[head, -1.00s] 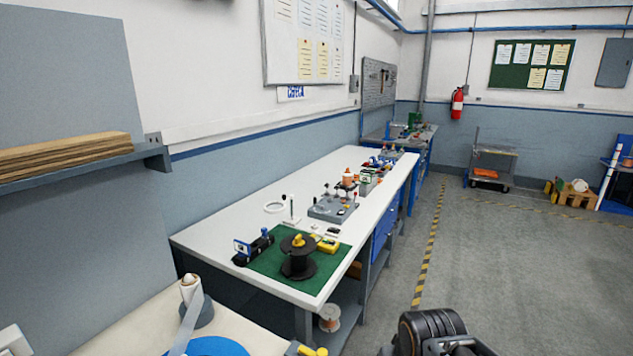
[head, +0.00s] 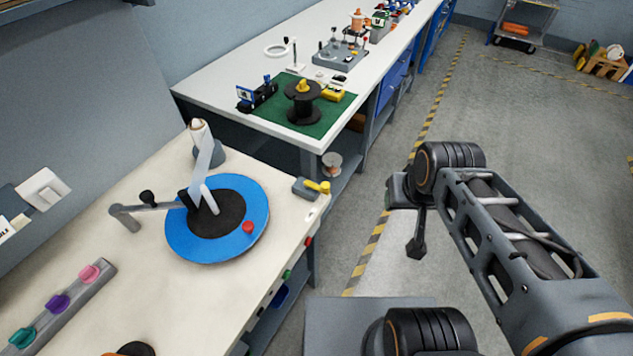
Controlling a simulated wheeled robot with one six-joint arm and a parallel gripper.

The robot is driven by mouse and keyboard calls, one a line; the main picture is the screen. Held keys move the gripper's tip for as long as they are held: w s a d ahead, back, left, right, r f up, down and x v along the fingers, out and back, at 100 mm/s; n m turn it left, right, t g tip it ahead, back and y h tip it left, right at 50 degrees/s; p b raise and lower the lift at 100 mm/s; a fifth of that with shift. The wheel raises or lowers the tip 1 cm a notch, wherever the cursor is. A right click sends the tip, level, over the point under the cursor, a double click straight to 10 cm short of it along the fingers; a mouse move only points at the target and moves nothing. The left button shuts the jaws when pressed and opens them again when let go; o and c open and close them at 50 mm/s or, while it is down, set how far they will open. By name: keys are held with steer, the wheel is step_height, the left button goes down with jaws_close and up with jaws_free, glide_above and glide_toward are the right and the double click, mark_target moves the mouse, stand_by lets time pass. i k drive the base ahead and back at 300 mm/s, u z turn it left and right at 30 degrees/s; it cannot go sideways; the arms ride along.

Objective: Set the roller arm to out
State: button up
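The roller arm (head: 160,206) is a grey bar with a black ball knob, on the cream bench at the left. It runs from a short grey post to a dark roller end beside a strip rising from the blue disc (head: 247,190). The roller end overlaps the disc's dark centre; I cannot tell whether it touches the strip. My gripper (head: 416,243) seems to be the small dark part hanging beyond my arm at the right. It is over the floor, well apart from the roller arm, and its fingers cannot be made out.
A white spool (head: 198,135) feeds the strip at the bench's back. A yellow-handled part (head: 315,186) sits at the bench's right corner. A bar with coloured knobs (head: 60,300) lies front left. A white table (head: 230,90) with a green mat (head: 325,108) stands beyond. The aisle floor is clear.

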mark_target(146, 196)
steer(key=u, duration=1.95)
steer(key=k, duration=0.25)
steer(key=z, duration=0.4)
steer(key=i, duration=0.5)
steer(key=u, duration=0.85)
